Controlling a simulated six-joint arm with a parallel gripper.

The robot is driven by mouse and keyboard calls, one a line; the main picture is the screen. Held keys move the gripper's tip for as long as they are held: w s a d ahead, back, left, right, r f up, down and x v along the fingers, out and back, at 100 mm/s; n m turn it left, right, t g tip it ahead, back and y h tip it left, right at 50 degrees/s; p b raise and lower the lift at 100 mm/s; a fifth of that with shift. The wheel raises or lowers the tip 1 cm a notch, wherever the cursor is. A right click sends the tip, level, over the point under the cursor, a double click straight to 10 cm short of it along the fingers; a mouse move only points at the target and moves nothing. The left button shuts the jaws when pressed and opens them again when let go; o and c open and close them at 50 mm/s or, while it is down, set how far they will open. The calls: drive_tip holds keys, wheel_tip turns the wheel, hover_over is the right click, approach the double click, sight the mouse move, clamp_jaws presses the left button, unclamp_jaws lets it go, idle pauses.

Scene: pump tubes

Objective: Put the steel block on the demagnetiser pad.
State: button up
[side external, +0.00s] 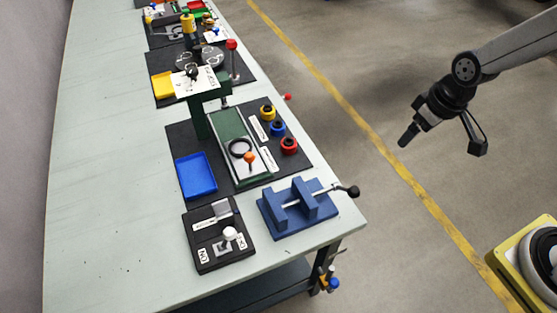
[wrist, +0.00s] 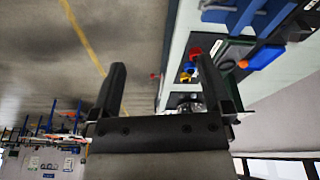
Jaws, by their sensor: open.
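A black box (side external: 215,257) with white labels and a white-topped lever (side external: 229,233) stands at the near end of the bench; it looks like the demagnetiser. A small grey piece (side external: 222,209) is on its far part; I cannot tell if this is the steel block or part of the box. No other clear steel block shows. My gripper (side external: 404,139) is in the air over the floor, right of the bench and well away from the box. In the wrist view its two fingers (wrist: 160,68) are apart with nothing between them.
A blue vise (side external: 297,207) with a black-knobbed handle stands right of the box. Behind are a blue tray (side external: 197,176), a green plate (side external: 232,132) with a black ring and orange knob, and several coloured rings. The bench's left side (side external: 105,200) is clear.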

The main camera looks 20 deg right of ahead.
drive_tip(key=s+d+m, duration=0.1)
drive_tip(key=s, duration=0.1)
drive_tip(key=s+d+m, duration=0.1)
drive_tip(key=s+d, duration=0.1)
drive_tip(key=shift+s, duration=0.2)
drive_tip(key=shift+c, duration=0.2)
